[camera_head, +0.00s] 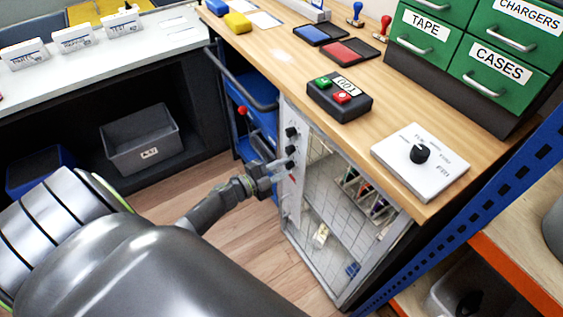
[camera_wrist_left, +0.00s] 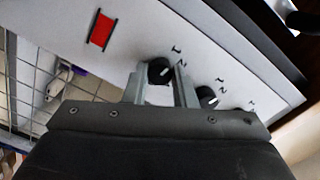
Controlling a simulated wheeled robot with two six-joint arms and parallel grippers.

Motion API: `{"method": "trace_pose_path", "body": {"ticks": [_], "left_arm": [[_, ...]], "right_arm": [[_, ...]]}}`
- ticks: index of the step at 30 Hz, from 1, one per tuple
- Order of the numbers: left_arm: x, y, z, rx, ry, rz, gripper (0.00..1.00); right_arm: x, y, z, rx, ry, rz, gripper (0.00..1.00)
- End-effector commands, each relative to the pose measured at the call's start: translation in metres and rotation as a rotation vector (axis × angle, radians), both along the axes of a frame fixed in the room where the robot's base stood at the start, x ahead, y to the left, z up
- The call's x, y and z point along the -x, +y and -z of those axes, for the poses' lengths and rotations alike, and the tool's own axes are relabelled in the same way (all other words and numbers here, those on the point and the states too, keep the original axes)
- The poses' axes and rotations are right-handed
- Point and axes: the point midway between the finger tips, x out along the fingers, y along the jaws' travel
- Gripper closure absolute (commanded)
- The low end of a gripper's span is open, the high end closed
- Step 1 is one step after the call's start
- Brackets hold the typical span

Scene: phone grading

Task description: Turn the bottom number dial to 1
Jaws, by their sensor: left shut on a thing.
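The panel (camera_head: 282,119) on the side of the wooden counter carries black number dials in a column. The top dial (camera_head: 291,131) and the middle dial (camera_head: 291,150) show in the head view. My left gripper (camera_head: 284,168) is at the bottom dial and hides it there. In the left wrist view, the bottom dial (camera_wrist_left: 160,70) sits between the two fingers of my left gripper, which is shut on it. Its pale pointer mark faces right, but I cannot tell which number it meets. Another dial (camera_wrist_left: 207,97) is beside the right finger. My right gripper is not in view.
A red switch (camera_wrist_left: 101,30) is close to the bottom dial. A wire-mesh cabinet door (camera_head: 325,215) is right of the panel. A blue cart (camera_head: 240,105) stands behind. A white box with a black knob (camera_head: 419,153) and a GO1 button box (camera_head: 338,98) sit on the counter.

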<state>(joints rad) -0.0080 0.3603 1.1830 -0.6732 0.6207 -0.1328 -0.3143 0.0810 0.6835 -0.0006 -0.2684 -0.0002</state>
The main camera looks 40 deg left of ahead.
Motion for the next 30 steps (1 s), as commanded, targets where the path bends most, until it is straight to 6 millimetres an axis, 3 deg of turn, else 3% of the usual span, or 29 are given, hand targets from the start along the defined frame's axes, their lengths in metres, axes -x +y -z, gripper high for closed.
{"method": "trace_pose_path", "body": {"ticks": [4, 5, 10, 23, 30], "left_arm": [[0.000, 0.000, 0.000, 0.001, 0.001, -0.001, 0.99], [0.000, 0.000, 0.000, 0.001, 0.001, -0.001, 0.75], [0.000, 0.000, 0.000, 0.000, 0.000, -0.001, 0.54], [0.001, 0.000, 0.000, -0.001, 0.000, 0.000, 0.54], [0.027, 0.012, 0.001, -0.003, 0.004, -0.001, 0.54]], "right_arm": [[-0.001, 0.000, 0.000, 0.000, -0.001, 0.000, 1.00], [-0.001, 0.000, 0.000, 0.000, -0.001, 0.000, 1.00], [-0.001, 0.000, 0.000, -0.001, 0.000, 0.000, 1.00], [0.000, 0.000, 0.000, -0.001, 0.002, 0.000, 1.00], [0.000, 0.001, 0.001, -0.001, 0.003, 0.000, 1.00]]}}
